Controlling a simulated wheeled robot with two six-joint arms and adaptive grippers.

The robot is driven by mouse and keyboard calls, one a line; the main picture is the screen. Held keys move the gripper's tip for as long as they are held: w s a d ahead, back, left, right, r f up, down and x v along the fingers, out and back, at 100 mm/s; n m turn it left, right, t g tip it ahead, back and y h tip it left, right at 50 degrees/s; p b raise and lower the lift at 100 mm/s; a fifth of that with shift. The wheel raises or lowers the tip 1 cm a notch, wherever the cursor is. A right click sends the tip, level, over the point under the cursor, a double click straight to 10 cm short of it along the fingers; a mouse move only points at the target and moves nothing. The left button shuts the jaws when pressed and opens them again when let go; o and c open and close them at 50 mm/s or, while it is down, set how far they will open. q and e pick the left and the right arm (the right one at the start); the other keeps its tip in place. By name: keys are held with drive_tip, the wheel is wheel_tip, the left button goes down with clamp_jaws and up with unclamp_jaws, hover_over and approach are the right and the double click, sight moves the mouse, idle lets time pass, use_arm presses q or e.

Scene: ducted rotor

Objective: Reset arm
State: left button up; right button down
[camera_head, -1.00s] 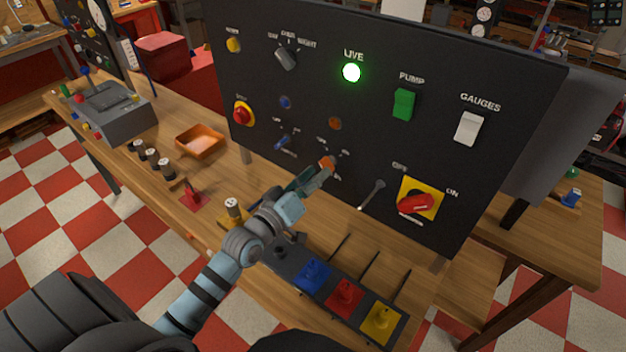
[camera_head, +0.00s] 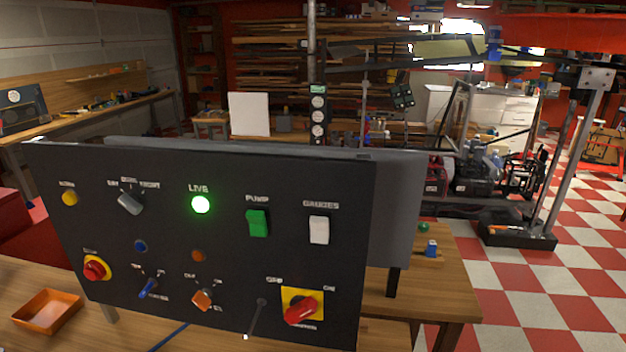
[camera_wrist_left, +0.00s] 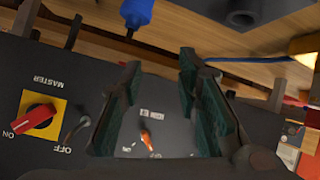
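My left gripper (camera_wrist_left: 165,110) shows in the left wrist view with its two dark green fingers apart and nothing between them. Beyond the fingers is the black control panel (camera_wrist_left: 50,150), with an orange toggle switch (camera_wrist_left: 147,138) seen in the gap. The panel also fills the lower left of the head view (camera_head: 330,180), with the green live lamp (camera_head: 201,204) lit. The red master switch (camera_head: 300,311) on its yellow plate is at the panel's lower right; it also shows in the wrist view (camera_wrist_left: 36,117). Neither arm is in the head view.
An orange tray (camera_head: 47,312) sits on the wooden bench left of the panel. A blue-handled lever (camera_wrist_left: 136,14) is near the gripper in the wrist view. Checkered floor (camera_head: 520,290) lies open at the right, with a black machine (camera_head: 475,175) farther back.

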use_arm(q)
drive_tip(key=s+f+g, duration=0.1)
drive_tip(key=s, duration=0.1)
drive_tip(key=s+f+m+g, duration=0.1)
drive_tip(key=s, duration=0.2)
drive_tip(key=s+f+m+g+y, duration=0.1)
drive_tip(key=s, duration=0.2)
drive_tip(key=shift+s+f+g, duration=0.1)
drive_tip(key=shift+f+g, duration=0.3)
drive_tip(key=s+f+m+g, duration=0.1)
drive_tip(key=s+g, duration=0.2)
drive_tip(key=s, duration=0.5)
drive_tip(key=s+a+f+g+y, duration=0.1)
drive_tip(key=s+f, duration=0.1)
drive_tip(key=f, duration=0.9)
drive_tip(key=s+a+f+g, duration=0.1)
drive_tip(key=s+a+f, duration=0.1)
drive_tip(key=f, duration=0.9)
drive_tip(key=s+f+g, duration=0.1)
drive_tip(key=s+f, duration=0.9)
drive_tip(key=s, duration=0.2)
drive_tip(key=shift+s+f, duration=0.4)
